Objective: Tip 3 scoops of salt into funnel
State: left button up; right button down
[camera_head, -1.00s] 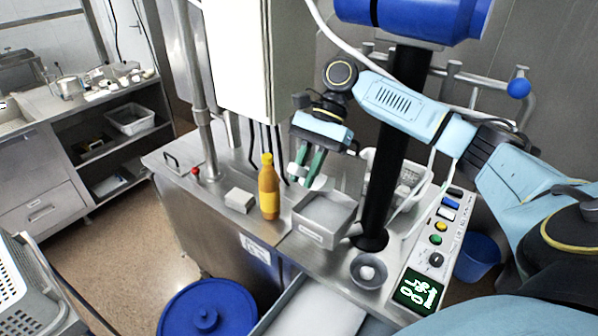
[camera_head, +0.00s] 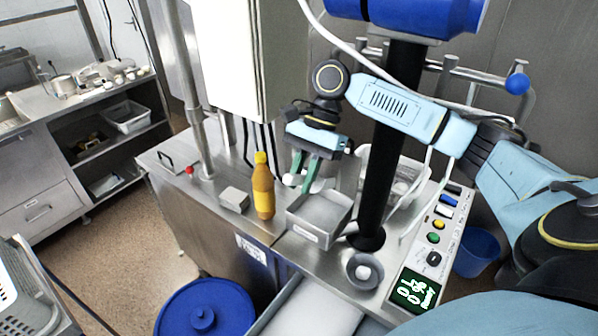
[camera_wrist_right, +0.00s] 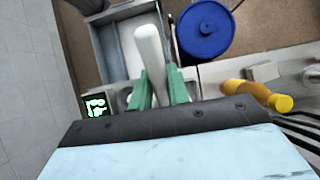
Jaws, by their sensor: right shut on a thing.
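My right gripper (camera_head: 306,178) comes in from the right and has its green fingers shut on a white scoop (camera_head: 322,185). The scoop is partly hidden behind the metal tray. In the right wrist view, the scoop (camera_wrist_right: 150,50) is a long white piece between the green fingers (camera_wrist_right: 160,95). The open metal tray (camera_head: 303,232) below the gripper holds pale material that looks like salt (camera_head: 322,211). The round grey funnel (camera_head: 352,280) is nearer me and to the right, with something white in its middle. My left gripper is not in view.
A yellow bottle (camera_head: 263,190) and a small grey block (camera_head: 235,200) stand left of the tray. A black column (camera_head: 378,190) rises right of the gripper. A button panel with a green display (camera_head: 413,290) is at the right. A blue lidded bin (camera_head: 205,315) stands in front.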

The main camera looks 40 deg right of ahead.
jog(key=shift+a+f, duration=0.1)
jog(key=shift+f, duration=0.05)
jog(key=shift+a, duration=0.3)
jog(key=shift+s+f+h, duration=0.15)
jog(key=shift+f+h, duration=0.1)
jog(key=shift+h, duration=0.15)
jog(key=shift+s+a+f+t+h, duration=0.15)
jog(key=shift+a+f+t+h, duration=0.25)
jog(key=shift+a+f+h, duration=0.35)
jog(key=s+a+r, duration=0.2)
jog(key=a+r, duration=0.1)
jog(key=a, duration=0.6)
jog(key=shift+s, duration=0.35)
dwell(0.3)
